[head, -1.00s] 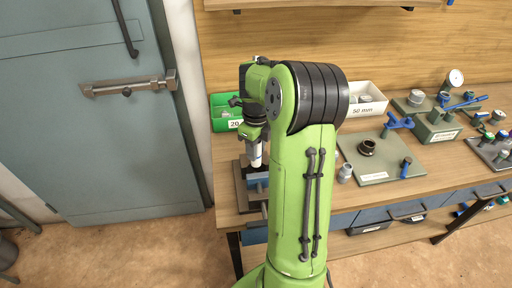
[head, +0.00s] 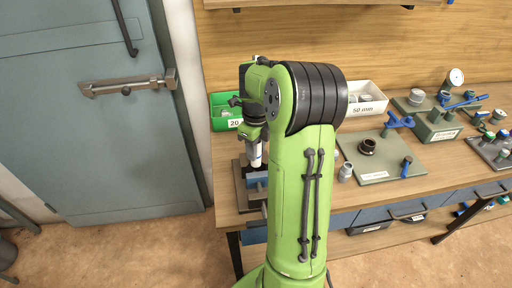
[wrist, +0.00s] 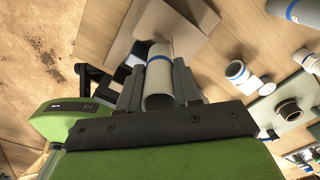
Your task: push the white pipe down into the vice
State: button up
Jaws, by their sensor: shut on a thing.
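The white pipe (head: 255,155) stands upright under my gripper in the head view, its lower end at the blue vice (head: 256,180) near the bench's left end. My gripper (wrist: 158,88) is shut on the pipe. My arm hides part of the vice in the head view. I cannot tell how deep the pipe's lower end sits between the vice jaws.
A green bin (head: 222,113) and a white bin marked 50 mm (head: 367,101) stand at the back of the bench. A grey fitting (head: 345,172) stands right of my arm. A green plate (head: 382,160) with a dark ring and blue-handled valves lies further right.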

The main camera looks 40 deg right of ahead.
jog(key=shift+f+b, duration=0.9)
jog(key=shift+f, duration=0.15)
jog(key=shift+f, duration=0.1)
jog(key=shift+f, duration=0.15)
jog(key=shift+f+b, duration=0.3)
jog(key=shift+b, duration=0.25)
dwell(0.6)
jog(key=shift+f, duration=0.3)
jog(key=shift+f+b, duration=0.1)
jog(key=shift+b, duration=0.2)
jog(key=shift+f+b, duration=0.3)
jog(key=shift+f, duration=0.05)
jog(key=shift+s+a+f, duration=0.1)
jog(key=shift+s+f, duration=0.05)
